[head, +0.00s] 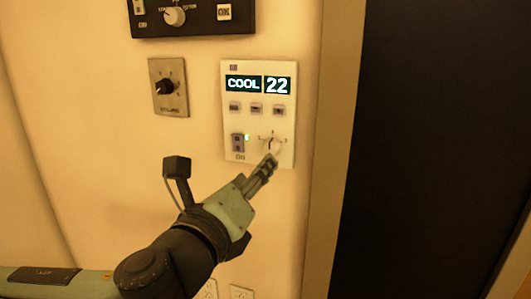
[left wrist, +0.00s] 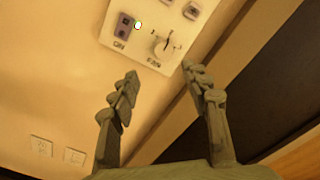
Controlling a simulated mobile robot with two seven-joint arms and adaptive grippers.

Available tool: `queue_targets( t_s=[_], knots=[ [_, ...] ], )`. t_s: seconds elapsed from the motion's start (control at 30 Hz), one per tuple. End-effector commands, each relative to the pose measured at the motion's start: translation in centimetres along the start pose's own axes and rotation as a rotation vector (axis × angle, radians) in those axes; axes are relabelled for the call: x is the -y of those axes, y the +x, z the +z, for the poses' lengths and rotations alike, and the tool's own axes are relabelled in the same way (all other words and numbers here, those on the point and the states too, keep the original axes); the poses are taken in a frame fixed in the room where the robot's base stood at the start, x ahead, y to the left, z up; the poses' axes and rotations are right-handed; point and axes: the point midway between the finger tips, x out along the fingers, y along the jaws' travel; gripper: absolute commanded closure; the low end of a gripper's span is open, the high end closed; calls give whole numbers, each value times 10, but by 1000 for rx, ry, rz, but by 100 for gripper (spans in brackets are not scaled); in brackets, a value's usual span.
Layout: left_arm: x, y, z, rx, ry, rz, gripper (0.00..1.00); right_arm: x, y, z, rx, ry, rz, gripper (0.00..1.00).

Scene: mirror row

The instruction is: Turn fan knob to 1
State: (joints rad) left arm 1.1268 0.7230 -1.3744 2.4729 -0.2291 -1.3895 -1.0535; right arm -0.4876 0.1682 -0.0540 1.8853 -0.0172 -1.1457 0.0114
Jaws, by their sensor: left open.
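The fan knob (left wrist: 163,47) is a small white round knob at the lower right of the white control panel (head: 230,115), with the word FAN beside it in the left wrist view. In the head view the knob (head: 273,146) is partly hidden by my left gripper (head: 268,164). Its pointer seems to face roughly up there, but the exact mark is too small to read. My left gripper, also in the left wrist view (left wrist: 159,72), is open and empty. Its fingers are spread below the knob, on either side of it in the picture; no contact is visible. My right gripper is out of view.
The panel's display (head: 259,85) reads COOL 22. A switch (head: 238,143) with a lit green lamp sits left of the knob. A metal plate with a black knob (head: 165,87) and a dark panel (head: 193,18) are nearby. A door frame (head: 337,150) stands to the right.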

Motion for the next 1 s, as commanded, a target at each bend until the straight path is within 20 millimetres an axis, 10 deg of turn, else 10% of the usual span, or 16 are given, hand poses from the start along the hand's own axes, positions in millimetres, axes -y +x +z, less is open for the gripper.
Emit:
queue_targets(
  t_s=[0.63,1.0],
  knots=[
    [7,67,9,17,88,-19,53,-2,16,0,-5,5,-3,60],
    [6,74,9,15,87,-19,53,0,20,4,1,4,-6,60]
  ],
)
